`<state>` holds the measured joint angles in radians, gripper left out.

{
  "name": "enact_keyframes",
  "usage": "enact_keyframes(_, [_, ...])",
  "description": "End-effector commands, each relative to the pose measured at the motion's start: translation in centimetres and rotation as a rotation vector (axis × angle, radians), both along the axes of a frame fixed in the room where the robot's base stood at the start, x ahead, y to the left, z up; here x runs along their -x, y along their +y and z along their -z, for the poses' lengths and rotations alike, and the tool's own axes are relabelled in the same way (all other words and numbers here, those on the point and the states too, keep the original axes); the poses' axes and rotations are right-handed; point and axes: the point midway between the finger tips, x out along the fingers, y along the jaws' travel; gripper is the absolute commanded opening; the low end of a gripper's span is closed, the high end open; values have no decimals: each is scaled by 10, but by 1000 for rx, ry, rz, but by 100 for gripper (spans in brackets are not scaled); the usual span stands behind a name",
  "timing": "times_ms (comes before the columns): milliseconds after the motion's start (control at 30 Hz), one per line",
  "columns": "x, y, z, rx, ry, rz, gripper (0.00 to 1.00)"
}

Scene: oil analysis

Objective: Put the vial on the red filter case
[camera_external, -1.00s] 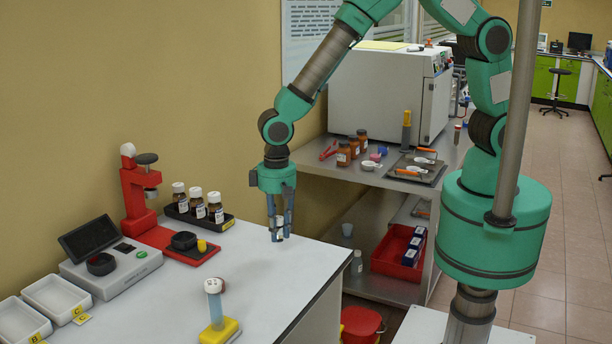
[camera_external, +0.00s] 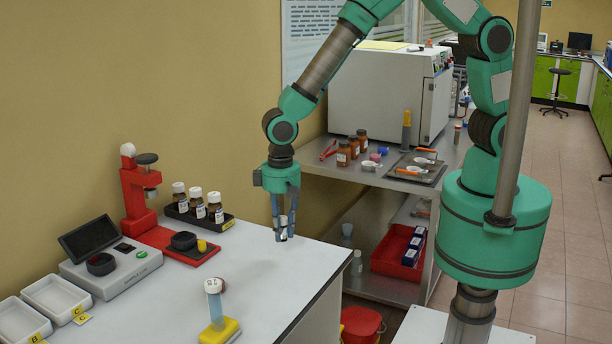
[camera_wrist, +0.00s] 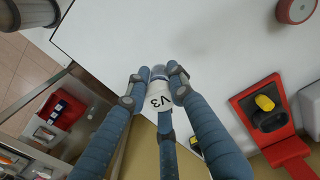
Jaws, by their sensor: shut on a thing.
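The vial, small and clear with a white label reading V3, sits between my fingertips in the wrist view (camera_wrist: 157,98). My gripper (camera_external: 283,236) is shut on it at the far right part of the white table; the fingers also show in the wrist view (camera_wrist: 153,84). In the external view the fingers hide most of the vial, and I cannot tell whether it touches the table. A small round red case with a pale top (camera_wrist: 296,10), likely the filter case, is at the top right of the wrist view.
A red press stand (camera_external: 136,192), several capped bottles (camera_external: 198,207) and a device (camera_external: 110,270) line the wall side. The table's middle (camera_external: 240,265) is clear.

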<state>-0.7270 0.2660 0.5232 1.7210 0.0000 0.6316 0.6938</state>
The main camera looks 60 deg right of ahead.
Motion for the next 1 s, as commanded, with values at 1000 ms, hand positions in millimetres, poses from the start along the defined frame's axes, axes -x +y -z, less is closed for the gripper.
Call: enact_keyframes(1000, [41,98,-25,-1,0,-213,0])
